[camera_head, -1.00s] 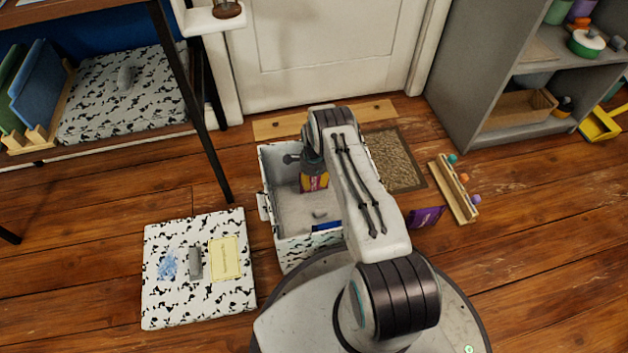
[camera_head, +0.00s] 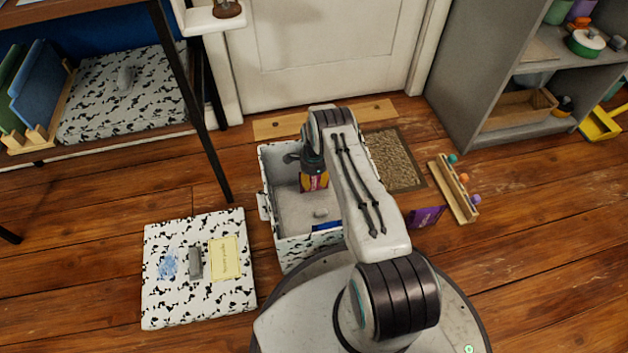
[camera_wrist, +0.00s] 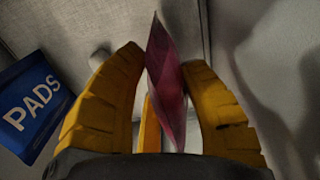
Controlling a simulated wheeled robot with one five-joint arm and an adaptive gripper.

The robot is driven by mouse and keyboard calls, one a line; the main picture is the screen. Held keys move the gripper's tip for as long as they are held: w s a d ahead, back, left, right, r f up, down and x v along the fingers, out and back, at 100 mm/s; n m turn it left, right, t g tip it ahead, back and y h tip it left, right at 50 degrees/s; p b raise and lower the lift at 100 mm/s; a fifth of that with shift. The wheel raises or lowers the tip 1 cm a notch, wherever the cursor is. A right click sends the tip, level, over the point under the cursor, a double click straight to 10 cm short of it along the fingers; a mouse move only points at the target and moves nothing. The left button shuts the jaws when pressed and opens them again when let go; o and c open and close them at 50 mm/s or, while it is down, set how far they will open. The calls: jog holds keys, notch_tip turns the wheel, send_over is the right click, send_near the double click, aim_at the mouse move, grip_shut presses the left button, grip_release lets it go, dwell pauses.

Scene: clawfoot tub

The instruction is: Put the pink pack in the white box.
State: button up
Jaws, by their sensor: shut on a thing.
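The white box (camera_head: 266,185) with black blotches stands open on the floor in front of the door. My gripper (camera_head: 314,188) reaches down inside it, with yellow fingers. In the wrist view, my gripper (camera_wrist: 160,62) is shut on the pink pack (camera_wrist: 165,85), which stands edge-on between the fingers. The pack (camera_head: 316,183) shows only in part in the head view. Whether it touches the box floor I cannot tell. My arm hides the box's right side.
A blue PADS pack (camera_wrist: 38,105) and a small pale object (camera_head: 320,213) lie inside the box. The box's spotted lid (camera_head: 190,300) lies on the floor to the left. A purple pack (camera_head: 425,216) and a wooden peg rack (camera_head: 452,188) are to the right.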

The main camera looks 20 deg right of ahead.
jog(key=shift+f, duration=0.6)
dwell(0.6)
jog(key=o, duration=1.3)
jog(key=shift+c, duration=0.2)
jog(key=shift+r, duration=0.15)
jog(key=shift+r+p, duration=2.95)
jog(key=shift+r, duration=1.35)
jog(key=shift+r, duration=0.15)
notch_tip(320, 180, up, 12)
